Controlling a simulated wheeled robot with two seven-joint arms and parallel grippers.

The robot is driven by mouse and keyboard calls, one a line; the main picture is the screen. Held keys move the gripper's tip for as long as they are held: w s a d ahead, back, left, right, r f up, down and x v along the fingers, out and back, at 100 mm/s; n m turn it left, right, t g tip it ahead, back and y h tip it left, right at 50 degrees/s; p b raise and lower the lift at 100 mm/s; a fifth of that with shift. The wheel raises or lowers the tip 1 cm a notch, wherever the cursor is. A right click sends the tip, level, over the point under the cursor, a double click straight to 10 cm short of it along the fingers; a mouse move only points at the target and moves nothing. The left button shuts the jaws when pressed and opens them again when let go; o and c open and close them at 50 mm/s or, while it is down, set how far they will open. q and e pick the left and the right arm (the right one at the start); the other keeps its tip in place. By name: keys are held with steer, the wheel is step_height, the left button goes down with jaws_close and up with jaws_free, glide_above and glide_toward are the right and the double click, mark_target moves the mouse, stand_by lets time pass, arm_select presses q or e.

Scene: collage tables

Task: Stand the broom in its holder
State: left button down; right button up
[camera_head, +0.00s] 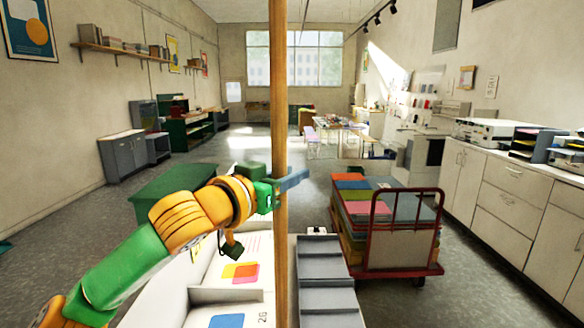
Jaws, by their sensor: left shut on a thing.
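The broom's wooden handle (279,90) runs upright through the middle of the view, from the top edge to the bottom edge. Its head is out of view. My left gripper (284,184) is shut on the handle at about mid-height of the picture, with its blue-grey fingers across the pole. My left arm reaches in from the lower left. My right gripper is not in view. I cannot make out a broom holder in this view.
A white table (198,310) with coloured prints and a grey stepped rack (327,297) stand close in front. A red-framed cart (402,268) loaded with coloured sheets is to the right. White cabinets (500,190) line the right wall. Open floor (240,150) lies farther back.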

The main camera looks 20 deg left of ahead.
arm_select(q)
steer(key=shift+r, duration=0.1)
steer(key=c, duration=0.6)
jaws_free()
steer(key=shift+s+d, duration=0.2)
